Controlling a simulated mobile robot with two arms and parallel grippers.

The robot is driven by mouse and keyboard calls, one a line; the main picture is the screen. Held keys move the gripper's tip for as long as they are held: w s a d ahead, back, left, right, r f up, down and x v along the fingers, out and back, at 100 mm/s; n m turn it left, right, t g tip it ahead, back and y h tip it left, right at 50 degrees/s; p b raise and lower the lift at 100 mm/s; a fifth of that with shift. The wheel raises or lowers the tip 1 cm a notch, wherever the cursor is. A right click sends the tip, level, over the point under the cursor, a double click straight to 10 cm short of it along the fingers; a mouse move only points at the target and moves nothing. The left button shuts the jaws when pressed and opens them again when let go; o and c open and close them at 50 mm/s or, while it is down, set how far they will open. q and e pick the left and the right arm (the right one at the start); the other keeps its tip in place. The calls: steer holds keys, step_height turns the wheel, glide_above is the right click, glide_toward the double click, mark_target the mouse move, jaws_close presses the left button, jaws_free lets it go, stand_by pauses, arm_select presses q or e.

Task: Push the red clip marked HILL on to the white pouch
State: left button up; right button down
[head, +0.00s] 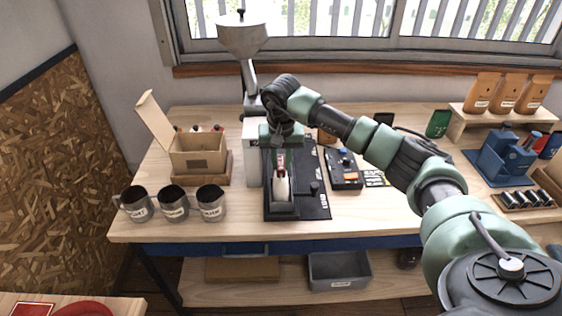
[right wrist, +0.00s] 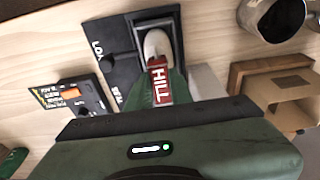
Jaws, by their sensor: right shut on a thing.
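My right gripper (head: 281,152) reaches down over the black mat and is shut on the red clip (head: 281,163). In the right wrist view the clip (right wrist: 160,84) shows white letters reading HILL. The white pouch (head: 281,188) stands in a grey holder (head: 283,209) on the mat, just in front of the clip. In the right wrist view the pouch (right wrist: 157,45) lies in line with the clip, and its end meets or overlaps the clip's end. I cannot tell whether the clip grips the pouch. My left gripper is not in view.
The black mat (head: 313,207) carries the holder. Three labelled mugs (head: 211,204) and an open cardboard box (head: 197,160) stand to the left. A dark control panel (head: 344,170) lies to the right. A grey funnel (head: 243,40) rises behind.

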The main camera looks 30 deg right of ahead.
steer(key=shift+f, duration=0.15)
steer(key=c, duration=0.7)
jaws_free()
steer(key=shift+r+p, duration=2.15)
steer(key=shift+r, duration=1.4)
